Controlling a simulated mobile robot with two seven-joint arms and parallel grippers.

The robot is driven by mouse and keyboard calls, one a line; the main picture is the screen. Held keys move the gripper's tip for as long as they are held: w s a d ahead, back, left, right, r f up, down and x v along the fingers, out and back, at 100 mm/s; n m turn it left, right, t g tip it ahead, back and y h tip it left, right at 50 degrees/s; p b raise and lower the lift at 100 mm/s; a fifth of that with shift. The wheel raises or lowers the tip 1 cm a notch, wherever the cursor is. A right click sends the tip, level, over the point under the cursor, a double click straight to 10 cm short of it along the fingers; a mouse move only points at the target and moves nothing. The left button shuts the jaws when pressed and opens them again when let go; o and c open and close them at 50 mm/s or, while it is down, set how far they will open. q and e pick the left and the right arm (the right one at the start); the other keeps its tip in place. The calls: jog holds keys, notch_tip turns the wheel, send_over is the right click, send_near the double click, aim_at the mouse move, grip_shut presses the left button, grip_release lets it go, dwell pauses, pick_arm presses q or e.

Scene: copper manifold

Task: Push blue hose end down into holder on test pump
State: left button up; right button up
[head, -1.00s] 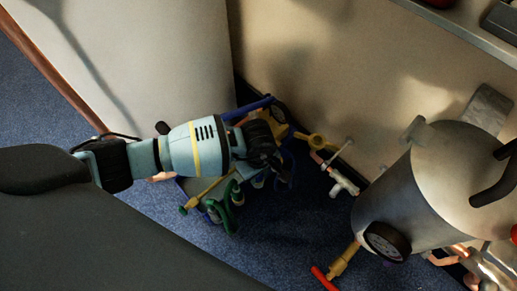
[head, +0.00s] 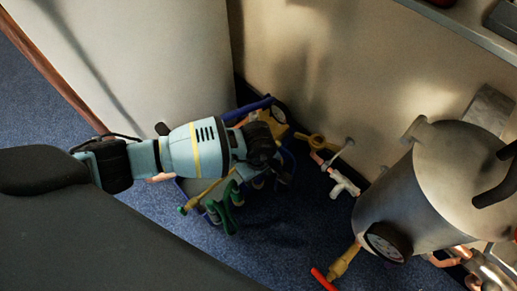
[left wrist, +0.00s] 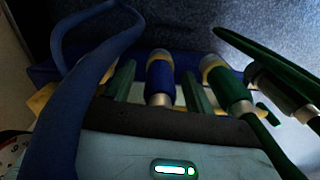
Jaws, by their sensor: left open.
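The test pump is a blue box (head: 192,190) on the floor in the corner, partly hidden under my left arm. My left gripper (head: 270,160) is over it in the head view. In the left wrist view the blue hose end (left wrist: 160,75) has a blue sleeve and a silver tip. It stands between the two dark green fingers of my left gripper (left wrist: 158,85), which are open around it. The holder under it is mostly hidden, so I cannot tell how deep it sits. The blue hose (left wrist: 85,85) loops at the left. My right gripper is not in view.
A green hose end (left wrist: 227,82) stands just right of the fingers, with another green fitting beyond. A grey tank (head: 400,200), a white-handled valve (head: 343,182) and a red-handled valve (head: 325,278) are to the right. Walls close the corner behind the pump.

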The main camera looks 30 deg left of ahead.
pick_arm(q)
jog(key=shift+r, duration=0.1)
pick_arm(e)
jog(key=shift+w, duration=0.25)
